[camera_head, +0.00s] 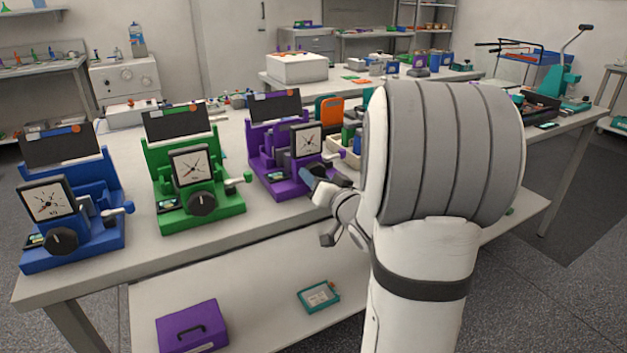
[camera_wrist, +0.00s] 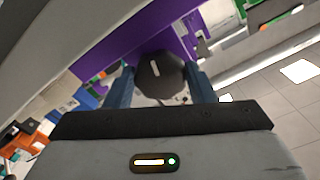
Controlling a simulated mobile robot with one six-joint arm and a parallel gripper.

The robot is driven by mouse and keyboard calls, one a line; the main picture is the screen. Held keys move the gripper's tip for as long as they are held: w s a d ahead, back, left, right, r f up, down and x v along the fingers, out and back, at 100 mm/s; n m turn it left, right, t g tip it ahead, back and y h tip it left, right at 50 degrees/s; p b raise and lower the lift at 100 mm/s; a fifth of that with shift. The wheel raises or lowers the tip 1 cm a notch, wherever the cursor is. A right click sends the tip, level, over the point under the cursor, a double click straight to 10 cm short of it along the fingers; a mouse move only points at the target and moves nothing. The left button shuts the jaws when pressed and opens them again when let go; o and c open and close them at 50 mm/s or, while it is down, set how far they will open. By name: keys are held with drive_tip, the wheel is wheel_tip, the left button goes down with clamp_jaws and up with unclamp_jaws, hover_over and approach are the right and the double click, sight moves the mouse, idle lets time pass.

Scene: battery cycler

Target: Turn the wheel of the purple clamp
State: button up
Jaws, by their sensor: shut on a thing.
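The purple clamp (camera_head: 270,160) stands on the bench, right of the green one, with a dial gauge (camera_head: 306,140) on its front. In the wrist view its purple body (camera_wrist: 135,42) runs across the top. Its dark wheel (camera_wrist: 160,76), with a pale mark line, sits between the two blue fingers of my gripper (camera_wrist: 162,88). The gripper is shut on the wheel. In the head view my gripper (camera_head: 312,182) is at the clamp's front right, and my arm and gripper hide the wheel there.
A green clamp (camera_head: 172,207) and a blue clamp (camera_head: 92,237) stand to the left on the same bench (camera_head: 140,250). An orange item (camera_head: 328,108) and a cream bin lie behind my arm. A purple box (camera_head: 190,328) and a teal device (camera_head: 318,297) lie on the lower shelf.

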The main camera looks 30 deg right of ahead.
drive_tip(key=o, duration=1)
drive_tip(key=shift+c, duration=0.2)
drive_tip(key=s, duration=0.7)
drive_tip(key=shift+s+p, duration=0.35)
drive_tip(key=shift+s, duration=0.05)
drive_tip(key=shift+d, duration=0.1)
